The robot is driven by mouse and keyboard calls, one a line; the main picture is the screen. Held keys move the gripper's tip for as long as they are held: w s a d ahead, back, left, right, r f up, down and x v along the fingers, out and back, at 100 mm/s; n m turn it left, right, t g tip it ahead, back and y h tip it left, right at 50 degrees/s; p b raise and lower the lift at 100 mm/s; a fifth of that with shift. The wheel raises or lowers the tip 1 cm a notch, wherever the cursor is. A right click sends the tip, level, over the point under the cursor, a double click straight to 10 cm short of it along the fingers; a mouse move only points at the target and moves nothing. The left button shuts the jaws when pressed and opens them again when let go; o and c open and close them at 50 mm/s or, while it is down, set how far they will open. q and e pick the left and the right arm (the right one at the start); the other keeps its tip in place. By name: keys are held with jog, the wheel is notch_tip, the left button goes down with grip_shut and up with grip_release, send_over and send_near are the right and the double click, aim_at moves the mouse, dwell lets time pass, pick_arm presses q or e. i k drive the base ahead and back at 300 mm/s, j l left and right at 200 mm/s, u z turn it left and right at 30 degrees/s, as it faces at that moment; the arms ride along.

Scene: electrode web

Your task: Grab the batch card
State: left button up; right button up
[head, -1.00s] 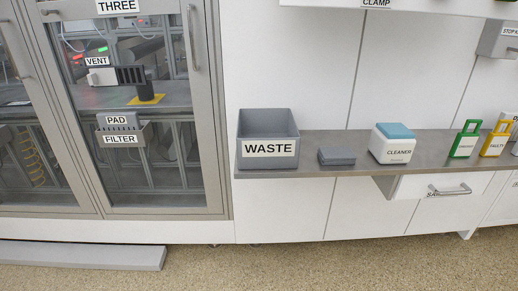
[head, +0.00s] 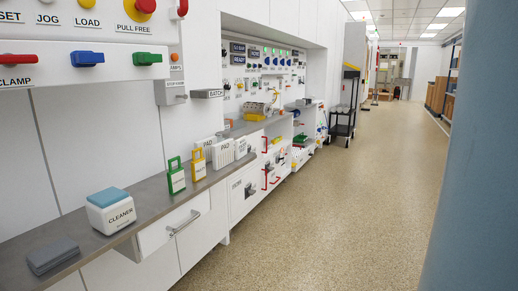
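A small grey holder labelled BATCH (head: 208,94) sticks out from the white wall, left of centre in the head view. It is above the far part of the grey shelf. I cannot make out a separate batch card in or near it. Neither of my grippers shows in the head view.
The grey shelf (head: 145,222) holds grey pads (head: 52,256), a CLEANER box (head: 110,211), a green tag (head: 175,177), a yellow tag (head: 198,165) and white PAD packs (head: 222,154). A drawer (head: 172,226) sits below. The aisle floor (head: 330,210) is clear. A blue rounded surface (head: 475,190) fills the right edge.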

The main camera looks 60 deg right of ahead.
aim_at(241, 144)
jog(key=z, duration=1.75)
jog(key=i+u, duration=0.1)
jog(key=u, duration=0.3)
jog(key=l+u, duration=0.1)
jog(key=u, duration=0.3)
jog(key=i+l+u, duration=0.1)
jog(key=u, duration=0.25)
jog(key=i+l+u, duration=0.25)
jog(key=l, duration=0.2)
jog(key=l+u, duration=0.25)
jog(key=l, duration=0.2)
jog(key=i+l+u, duration=0.15)
jog(key=l+u, duration=0.15)
jog(key=l, duration=0.25)
jog(key=l+u, duration=0.25)
jog(key=l, duration=0.25)
